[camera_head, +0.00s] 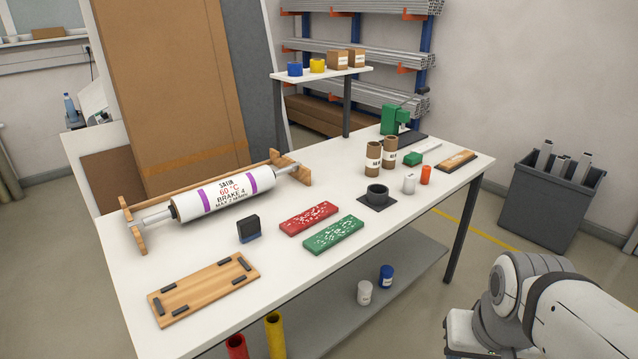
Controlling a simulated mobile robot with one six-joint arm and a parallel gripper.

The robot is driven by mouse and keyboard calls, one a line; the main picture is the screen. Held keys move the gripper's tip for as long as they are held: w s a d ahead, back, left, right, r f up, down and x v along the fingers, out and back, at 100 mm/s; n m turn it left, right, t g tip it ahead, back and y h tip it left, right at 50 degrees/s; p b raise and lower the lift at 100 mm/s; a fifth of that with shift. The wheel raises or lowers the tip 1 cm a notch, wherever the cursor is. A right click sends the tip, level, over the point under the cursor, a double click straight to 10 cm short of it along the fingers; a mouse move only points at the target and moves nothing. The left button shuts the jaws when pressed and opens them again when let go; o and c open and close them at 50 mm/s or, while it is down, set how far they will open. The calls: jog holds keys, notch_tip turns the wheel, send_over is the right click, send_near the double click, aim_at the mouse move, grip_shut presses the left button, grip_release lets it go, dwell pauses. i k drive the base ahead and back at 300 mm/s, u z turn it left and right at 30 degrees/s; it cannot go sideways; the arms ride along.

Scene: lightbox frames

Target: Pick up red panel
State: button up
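The red panel (309,218) lies flat on the white workbench (340,280), near its middle. It is a speckled rectangle with white marks. A green panel (333,235) of similar shape lies close beside it, nearer the front edge. My arm shows at the bottom right, off the front side of the bench and well away from the red panel. My gripper is not in view.
A large roller (222,193) on a wooden stand lies behind and left of the red panel. A dark block (249,229) stands to its left, a wooden board (203,288) at front left. A black cup (377,194) stands to the right. Bare bench surrounds the panels.

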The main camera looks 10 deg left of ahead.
aim_at(300, 222)
jog(key=u, duration=0.45)
jog(key=i, duration=1.45)
jog(key=u, duration=0.45)
jog(key=k, duration=0.9)
jog(key=u, duration=0.15)
jog(key=i, duration=0.9)
jog(key=z, duration=0.05)
